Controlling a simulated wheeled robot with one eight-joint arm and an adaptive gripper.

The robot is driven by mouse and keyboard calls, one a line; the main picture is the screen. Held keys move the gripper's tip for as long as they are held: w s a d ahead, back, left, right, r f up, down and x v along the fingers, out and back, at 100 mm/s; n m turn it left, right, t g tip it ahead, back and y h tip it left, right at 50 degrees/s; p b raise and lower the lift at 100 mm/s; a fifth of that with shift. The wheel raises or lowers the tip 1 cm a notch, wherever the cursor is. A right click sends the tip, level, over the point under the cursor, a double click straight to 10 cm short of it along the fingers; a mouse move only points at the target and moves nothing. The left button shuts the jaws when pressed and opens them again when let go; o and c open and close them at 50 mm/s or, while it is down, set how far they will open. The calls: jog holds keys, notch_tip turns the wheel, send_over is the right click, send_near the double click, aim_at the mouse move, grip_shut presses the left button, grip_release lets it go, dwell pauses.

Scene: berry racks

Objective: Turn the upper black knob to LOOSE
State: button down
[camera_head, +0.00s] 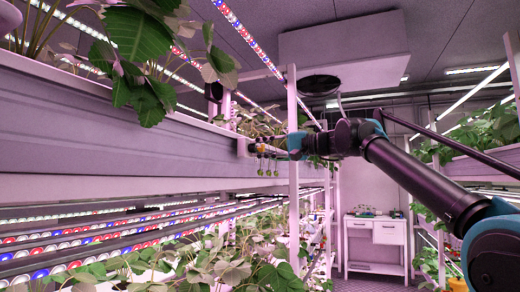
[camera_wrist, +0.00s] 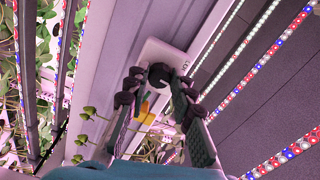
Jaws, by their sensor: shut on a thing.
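The black knob (camera_wrist: 159,74) sits on a white plate (camera_wrist: 172,52) at the end of the rack's trough in the wrist view. Partly legible lettering shows on the plate to the knob's right. My gripper (camera_wrist: 159,78) has its two dark fingers on either side of the knob, closed on it. In the head view my gripper (camera_head: 257,148) reaches the white end piece (camera_head: 243,147) of the upper trough from the right. The knob is too small and covered to make out there. Its exact turn angle cannot be told.
Small green berries (camera_wrist: 88,112) hang close to the left finger. A yellow piece (camera_wrist: 145,107) shows between the fingers. A white upright (camera_head: 293,190) stands beside my gripper. Leaves (camera_head: 145,60) overhang the trough (camera_head: 120,125), with LED strips below. The aisle on the right has open floor.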

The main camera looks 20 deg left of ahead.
dwell(0.3)
jog(key=c, duration=1.3)
grip_release()
jog(key=s+d, duration=0.1)
jog(key=d, duration=1.1)
jog(key=d+f+t+h, duration=0.1)
jog(key=d+f+h, duration=0.25)
jog(key=f, duration=1.05)
jog(key=d+f+m+h, duration=0.1)
jog(key=d+f+h, duration=0.3)
jog(key=f, duration=1.1)
jog(key=d+f+t+h, duration=0.15)
jog(key=d+f, duration=0.35)
jog(key=f, duration=0.9)
jog(key=s+d+f+h, duration=0.3)
jog(key=s+d+f, duration=0.2)
jog(key=f, duration=0.5)
jog(key=s+d+f+h, duration=0.3)
jog(key=s+d+f, duration=0.3)
jog(key=d+f, duration=0.3)
jog(key=s+d+f+m+h, duration=0.1)
jog(key=s+d+f+h, duration=0.2)
jog(key=f, duration=0.9)
jog(key=s+d, duration=0.3)
jog(key=shift+s+d+f, duration=0.25)
jog(key=shift+d, duration=0.15)
